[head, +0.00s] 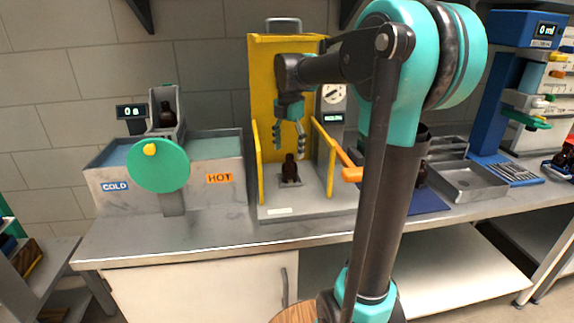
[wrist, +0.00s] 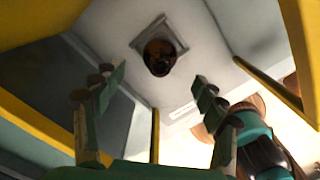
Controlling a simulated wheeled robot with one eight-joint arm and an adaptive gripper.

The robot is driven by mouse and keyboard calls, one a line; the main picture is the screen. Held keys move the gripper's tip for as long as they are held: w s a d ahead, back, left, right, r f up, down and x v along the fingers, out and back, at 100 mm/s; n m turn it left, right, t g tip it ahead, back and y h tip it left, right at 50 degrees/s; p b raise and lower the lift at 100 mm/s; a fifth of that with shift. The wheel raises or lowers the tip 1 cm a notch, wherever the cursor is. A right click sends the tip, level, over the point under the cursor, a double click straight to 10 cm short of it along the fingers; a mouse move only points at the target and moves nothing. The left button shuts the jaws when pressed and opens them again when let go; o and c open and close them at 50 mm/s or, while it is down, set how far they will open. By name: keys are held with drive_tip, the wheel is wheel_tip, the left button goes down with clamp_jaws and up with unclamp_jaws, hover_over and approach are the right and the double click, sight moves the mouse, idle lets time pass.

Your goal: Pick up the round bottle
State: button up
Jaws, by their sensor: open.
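A small dark amber bottle (head: 290,168) stands upright on a small square plate inside the yellow-framed station. The wrist view shows this bottle (wrist: 160,58) from above, with a round outline, beyond the fingertips and roughly between them. My gripper (head: 289,150) points down above the bottle, open and empty; its two fingers (wrist: 158,80) are spread apart and do not appear to touch it. Another dark bottle (head: 166,115) stands in a grey holder above the left bath. More dark bottles (head: 565,157) sit at the far right. Their exact shapes are hard to tell.
Yellow side rails (head: 256,162) and a tall yellow back panel (head: 262,80) enclose the station closely. An orange lever (head: 350,172) sticks out at its right. A green disc (head: 158,165) stands before the bath. The counter's front strip (head: 190,232) is clear.

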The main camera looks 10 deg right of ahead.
sight(290, 166)
drive_tip(key=shift+w, duration=0.25)
drive_tip(key=shift+f, duration=0.3)
drive_tip(key=shift+d+f, duration=0.15)
drive_tip(key=shift+f, duration=1.6)
drive_tip(key=shift+d+f, duration=0.1)
drive_tip(key=shift+f, duration=1.6)
drive_tip(key=c, duration=1.3)
drive_tip(key=shift+r, duration=0.1)
